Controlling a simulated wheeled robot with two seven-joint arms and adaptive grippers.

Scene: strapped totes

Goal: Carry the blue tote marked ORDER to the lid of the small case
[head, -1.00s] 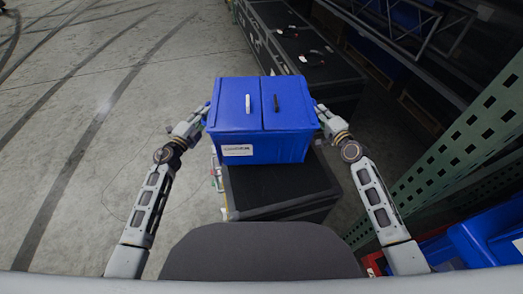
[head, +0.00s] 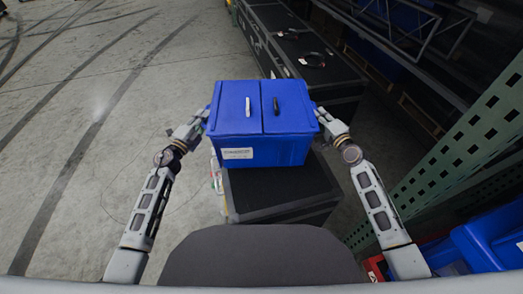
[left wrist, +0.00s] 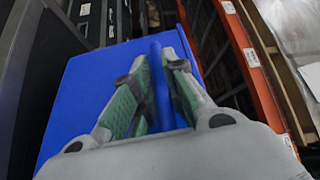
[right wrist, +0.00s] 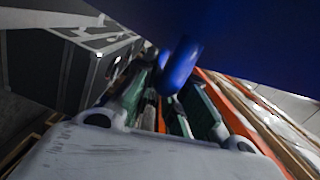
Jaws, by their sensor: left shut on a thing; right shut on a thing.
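The blue tote (head: 262,150) is level, with a split top, one white and one black handle, and a white label (head: 237,153) too blurred to read. My left gripper (head: 206,117) is shut on its left side and my right gripper (head: 318,112) on its right side. In the left wrist view the green-padded fingers (left wrist: 158,85) close around a blue bar. In the right wrist view the fingers (right wrist: 165,90) are at a blue bar (right wrist: 180,65). The black lid of the small case (head: 280,190) shows below and nearer than the tote. I cannot tell whether they touch.
A long black case (head: 300,60) with small items on top stands behind the tote. A green perforated rack post (head: 450,150) and blue bins (head: 490,240) are at the right. Open concrete floor (head: 90,130) lies at the left.

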